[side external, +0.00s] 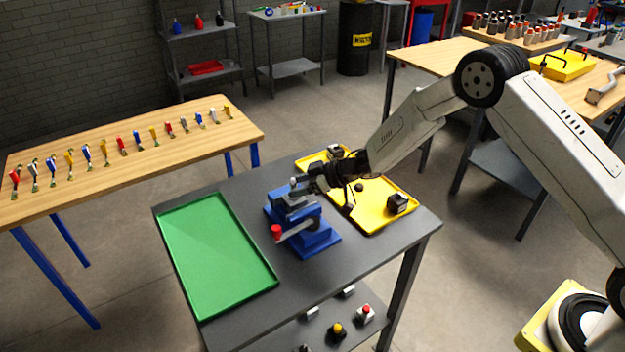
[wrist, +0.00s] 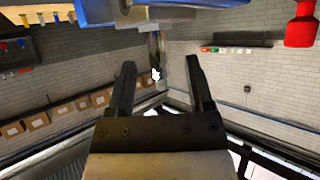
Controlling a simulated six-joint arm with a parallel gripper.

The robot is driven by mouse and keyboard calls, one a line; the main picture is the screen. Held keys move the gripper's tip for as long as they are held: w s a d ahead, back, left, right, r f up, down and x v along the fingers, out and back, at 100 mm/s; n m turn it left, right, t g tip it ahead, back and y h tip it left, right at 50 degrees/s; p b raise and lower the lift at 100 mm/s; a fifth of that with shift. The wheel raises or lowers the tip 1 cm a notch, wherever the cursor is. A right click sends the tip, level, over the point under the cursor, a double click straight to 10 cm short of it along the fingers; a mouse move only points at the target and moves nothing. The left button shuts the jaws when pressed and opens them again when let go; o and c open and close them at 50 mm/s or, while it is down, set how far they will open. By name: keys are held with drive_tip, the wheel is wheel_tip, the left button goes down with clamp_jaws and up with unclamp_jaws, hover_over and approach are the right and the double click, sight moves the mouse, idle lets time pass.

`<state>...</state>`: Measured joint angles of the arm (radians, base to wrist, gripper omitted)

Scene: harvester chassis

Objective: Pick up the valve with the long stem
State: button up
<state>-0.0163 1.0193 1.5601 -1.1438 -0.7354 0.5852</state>
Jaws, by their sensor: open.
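A row of small valves (side external: 121,146) with red, white, blue and yellow handles stands on the wooden table at the left. I cannot tell from this distance which has the long stem. My gripper (side external: 312,182) is beside the top of the blue vise (side external: 318,240) on the grey workbench. In the wrist view, the two black fingers of my gripper (wrist: 160,80) are apart, with nothing clearly held between them. The blue vise body (wrist: 180,12) and its red handle knob (wrist: 301,27) show at the top there. A small pale piece (side external: 293,182) sits at the vise top; its nature is unclear.
A green tray (side external: 272,281), empty, lies left of the vise. A yellow tray (side external: 405,207) with several dark parts lies right of it, partly under my arm. The wooden table (side external: 60,207) stands apart from the workbench (side external: 345,272). The vise handle (side external: 297,229) sticks out toward the front.

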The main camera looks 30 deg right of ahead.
drive_tip(key=shift+x, duration=1.85)
clamp_jaws()
drive_tip(key=shift+r, duration=0.15)
